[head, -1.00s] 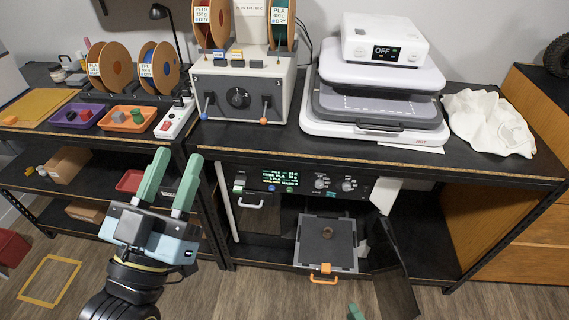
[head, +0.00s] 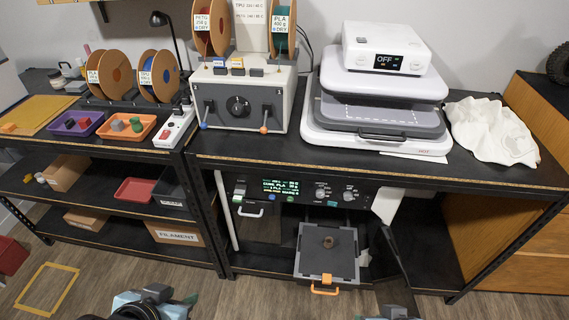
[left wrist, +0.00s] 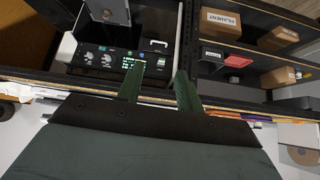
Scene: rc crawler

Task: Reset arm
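My left gripper (head: 145,303) is at the bottom edge of the head view, over the floor in front of the shelves and mostly cut off by the frame. In the left wrist view its two green fingers (left wrist: 160,85) stand apart with nothing between them. My right gripper (head: 390,313) barely shows at the bottom edge, right of centre, and its fingers cannot be made out well. The pulled-out drawer (head: 313,266), with an orange handle and a small brown round piece (head: 328,241) on it, lies between the two arms in the picture.
The bench (head: 290,153) carries a control box (head: 238,105), a stacked white machine (head: 375,95) and a white cloth (head: 490,130). Spools and purple and orange trays stand at the left. A dark panel (head: 393,258) hangs open right of the drawer. Open floor lies in front.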

